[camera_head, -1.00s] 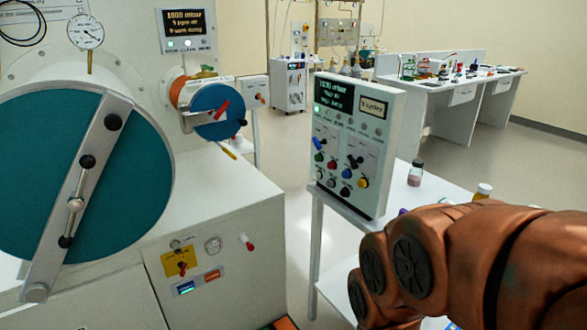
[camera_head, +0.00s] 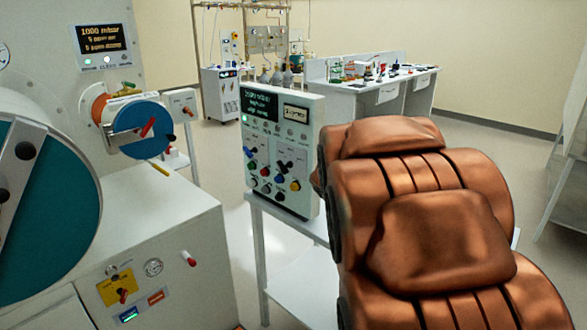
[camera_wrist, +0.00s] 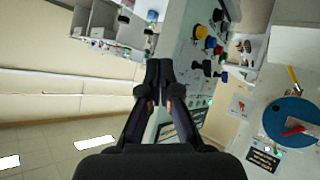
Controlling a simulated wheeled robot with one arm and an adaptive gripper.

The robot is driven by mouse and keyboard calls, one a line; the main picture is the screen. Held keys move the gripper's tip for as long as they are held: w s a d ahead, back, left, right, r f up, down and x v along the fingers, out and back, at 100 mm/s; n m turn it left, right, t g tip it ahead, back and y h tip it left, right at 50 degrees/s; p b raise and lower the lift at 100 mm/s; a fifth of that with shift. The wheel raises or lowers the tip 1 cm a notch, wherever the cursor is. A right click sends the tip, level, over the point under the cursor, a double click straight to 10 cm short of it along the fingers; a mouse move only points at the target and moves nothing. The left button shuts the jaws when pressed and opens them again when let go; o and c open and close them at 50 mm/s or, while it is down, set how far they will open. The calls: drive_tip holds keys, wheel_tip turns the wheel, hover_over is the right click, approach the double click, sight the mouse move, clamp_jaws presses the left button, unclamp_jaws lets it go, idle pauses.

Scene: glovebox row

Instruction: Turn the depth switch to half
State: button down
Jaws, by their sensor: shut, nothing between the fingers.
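A white upright control panel (camera_head: 301,118) stands in the middle of the head view, with a dark display and several coloured knobs and black switches. A black switch (camera_head: 287,166) sits on its right half and a blue one (camera_head: 250,152) on its left. The labels are too small to read, so I cannot tell which is the depth switch. In the wrist view the panel (camera_wrist: 172,45) appears turned on its side, its knobs right of my gripper (camera_wrist: 159,66). My gripper is shut and empty, apart from the knobs as far as I can tell. In the head view my arm hides it.
The glovebox (camera_head: 150,230) with a large teal round door (camera_head: 55,215) and a smaller blue door (camera_head: 140,128) stands on the left. A white bench (camera_head: 385,88) stands at the back. Open floor (camera_head: 490,160) lies to the right.

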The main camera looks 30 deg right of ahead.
drive_tip(key=w+d+r+n+t+y, duration=0.2)
drive_tip(key=w+d+r+t, duration=0.2)
drive_tip(key=w+d+t, duration=0.15)
drive_tip(key=n+y+p, duration=0.3)
drive_tip(key=n+y, duration=0.1)
drive_tip(key=y, duration=0.4)
approach(285, 168)
drive_tip(key=w, duration=0.1)
drive_tip(key=w+r, duration=0.1)
drive_tip(key=w, duration=0.1)
drive_tip(key=shift+w+a+r+t, duration=0.2)
drive_tip(key=shift+a+r+t, duration=0.15)
drive_tip(key=shift+w+a+f, duration=0.15)
drive_tip(key=shift+w+f, duration=0.6)
drive_tip(key=shift+f, duration=0.05)
drive_tip(key=shift+w+a+f, duration=0.1)
drive_tip(key=shift+w+f, duration=0.45)
drive_tip(key=shift+f, duration=0.3)
drive_tip(key=shift+f, duration=0.15)
drive_tip(key=shift+f+b, duration=0.1)
drive_tip(key=shift+b, duration=0.2)
drive_tip(key=shift+t+y, duration=0.3)
